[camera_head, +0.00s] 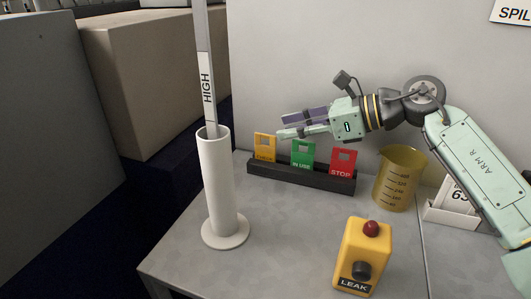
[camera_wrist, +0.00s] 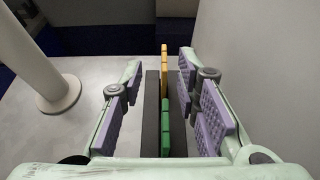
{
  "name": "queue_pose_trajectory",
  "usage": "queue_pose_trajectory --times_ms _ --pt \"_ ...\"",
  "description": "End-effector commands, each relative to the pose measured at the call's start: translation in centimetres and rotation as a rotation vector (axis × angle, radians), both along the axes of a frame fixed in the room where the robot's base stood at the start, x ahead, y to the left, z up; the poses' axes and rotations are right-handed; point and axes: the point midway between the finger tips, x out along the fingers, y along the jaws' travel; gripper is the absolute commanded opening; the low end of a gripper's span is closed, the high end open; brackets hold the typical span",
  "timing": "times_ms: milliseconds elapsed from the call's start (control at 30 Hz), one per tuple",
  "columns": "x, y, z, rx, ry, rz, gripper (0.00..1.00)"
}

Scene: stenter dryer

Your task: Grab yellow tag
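The yellow tag (camera_head: 265,147) stands upright in the left slot of a black holder (camera_head: 300,180). Its lettering is too small to read surely. It also shows edge-on in the wrist view (camera_wrist: 164,60), ahead of the green tag. My gripper (camera_head: 284,127) is open and empty. In the head view it points left, above the holder, with its fingertips just above and right of the yellow tag. In the wrist view the purple-padded fingers spread to either side of the row of tags, and the yellow tag lies between their lines. No contact with it shows.
A green IN USE tag (camera_head: 302,155) and a red STOP tag (camera_head: 342,162) share the holder. A white tube (camera_head: 220,190) with a HIGH strip stands left. A yellow beaker (camera_head: 398,178) is right, a LEAK box (camera_head: 362,255) in front. A wall is close behind.

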Motion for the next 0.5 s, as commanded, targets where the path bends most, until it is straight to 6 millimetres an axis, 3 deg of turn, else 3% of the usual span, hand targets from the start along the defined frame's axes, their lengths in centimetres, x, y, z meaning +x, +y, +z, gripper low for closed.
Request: queue_pose_trajectory --times_ms 300,500 --pt "1.6 3.5 -2.1 -0.001 0.001 0.001 0.29" --pt "1.8 3.9 -2.3 0.0 0.001 -0.001 0.29"
